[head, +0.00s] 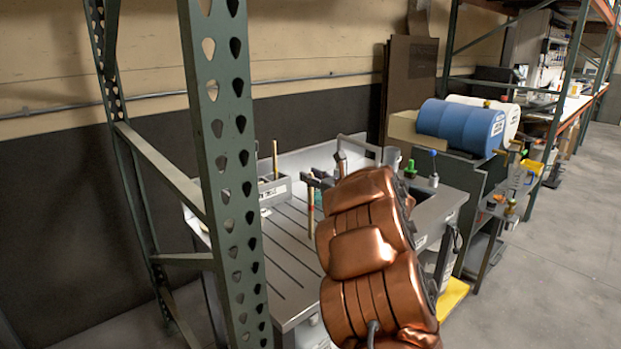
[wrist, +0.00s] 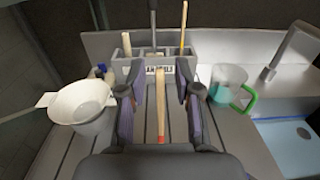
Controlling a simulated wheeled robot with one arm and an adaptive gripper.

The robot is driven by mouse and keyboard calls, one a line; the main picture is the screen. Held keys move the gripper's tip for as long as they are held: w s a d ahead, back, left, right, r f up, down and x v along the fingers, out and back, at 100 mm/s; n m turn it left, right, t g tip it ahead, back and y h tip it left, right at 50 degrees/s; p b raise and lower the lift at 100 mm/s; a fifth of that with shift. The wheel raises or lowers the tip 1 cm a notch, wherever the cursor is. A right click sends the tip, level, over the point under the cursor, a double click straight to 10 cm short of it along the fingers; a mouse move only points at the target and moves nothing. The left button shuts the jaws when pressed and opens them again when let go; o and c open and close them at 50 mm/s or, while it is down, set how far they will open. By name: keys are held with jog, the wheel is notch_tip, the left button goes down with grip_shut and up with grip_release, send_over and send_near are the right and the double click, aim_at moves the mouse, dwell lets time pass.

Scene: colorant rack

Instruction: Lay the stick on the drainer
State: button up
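The stick (wrist: 161,105) is pale wood with a red end. In the wrist view it points away from me between the fingers of my gripper (wrist: 159,92). The fingers stand wide apart, with gaps on both sides of the stick. The head view shows the stick (head: 311,213) just below my gripper (head: 317,182), over the drainer. The drainer (head: 280,262) is a grey grooved board, and its slats also show in the wrist view (wrist: 60,150). I cannot tell whether the stick touches it.
A grey divided holder (wrist: 195,63) with upright sticks stands behind. A white bowl (wrist: 80,103) is at left; a beaker (wrist: 228,82) with a green handle is at right, near a blue sink (wrist: 285,148) and tap (wrist: 290,50). A green rack post (head: 225,150) stands in front.

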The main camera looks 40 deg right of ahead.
jog(key=shift+r, duration=0.15)
jog(key=s+b, duration=0.2)
jog(key=s, duration=1)
jog(key=shift+a+b, duration=0.3)
jog(key=shift+a, duration=0.05)
